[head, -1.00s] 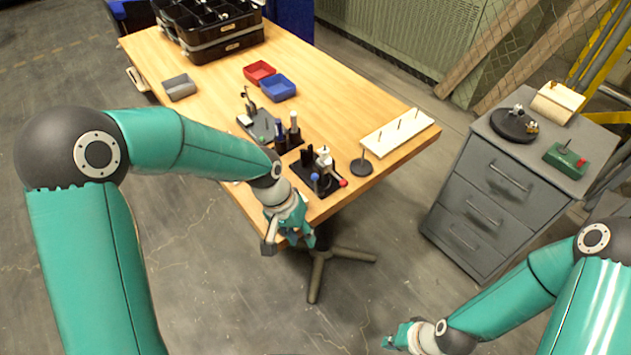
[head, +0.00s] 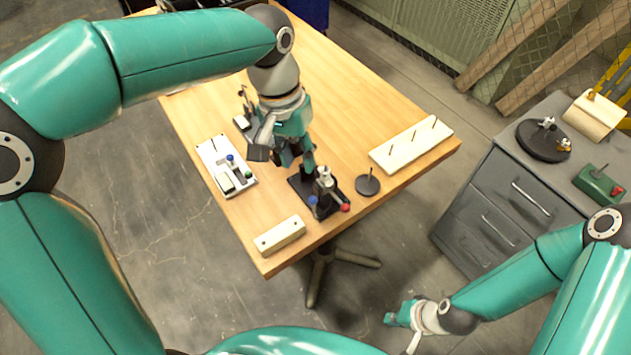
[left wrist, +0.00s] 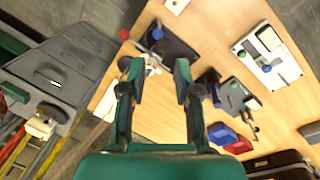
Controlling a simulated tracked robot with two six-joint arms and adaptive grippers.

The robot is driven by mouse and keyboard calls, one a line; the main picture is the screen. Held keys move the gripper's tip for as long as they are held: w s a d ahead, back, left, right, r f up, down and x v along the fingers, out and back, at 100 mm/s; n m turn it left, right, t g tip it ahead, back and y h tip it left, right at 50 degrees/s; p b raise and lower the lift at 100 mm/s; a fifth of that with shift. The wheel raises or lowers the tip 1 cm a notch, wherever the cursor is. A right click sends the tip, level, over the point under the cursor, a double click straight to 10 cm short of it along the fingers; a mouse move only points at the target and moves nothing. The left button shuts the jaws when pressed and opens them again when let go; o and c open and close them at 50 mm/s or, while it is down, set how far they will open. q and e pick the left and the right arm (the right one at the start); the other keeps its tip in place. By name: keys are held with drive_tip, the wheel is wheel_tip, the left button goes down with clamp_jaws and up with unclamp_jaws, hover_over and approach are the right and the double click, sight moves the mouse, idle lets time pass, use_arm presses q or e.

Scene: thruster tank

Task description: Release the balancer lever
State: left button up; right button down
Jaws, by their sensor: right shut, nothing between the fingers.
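A small device (head: 330,205) with a black base, grey post, red knob and blue knob stands near the table's front right; it also shows in the left wrist view (left wrist: 177,46). I cannot tell for sure which device is the balancer or which part is its lever. My left gripper (head: 287,153) is over the table, just behind and left of this device, partly hiding things under it. In the left wrist view its fingers (left wrist: 162,78) are apart with nothing held. My right gripper (head: 400,322) is shut and empty, low over the floor, off the table's front right.
A white tray (head: 211,156) with small parts, a pale block (head: 279,236), a dark disc with a pin (head: 367,186) and a pegged board (head: 402,152) surround the device. A grey cabinet (head: 497,197) at right holds a black round fixture (head: 531,142) and a green box (head: 590,184).

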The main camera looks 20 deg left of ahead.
sight(311, 197)
use_arm(q)
drive_tip(key=f, duration=0.5)
drive_tip(key=d+f, duration=0.1)
drive_tip(key=f, duration=0.5)
drive_tip(key=d+f, duration=0.1)
drive_tip(key=f, duration=0.4)
drive_tip(key=shift+w+d+f+b, duration=0.25)
drive_tip(key=shift+w+f+b, duration=0.05)
drive_tip(key=shift+w+b, duration=0.1)
drive_tip(key=shift+c, duration=0.2)
clamp_jaws()
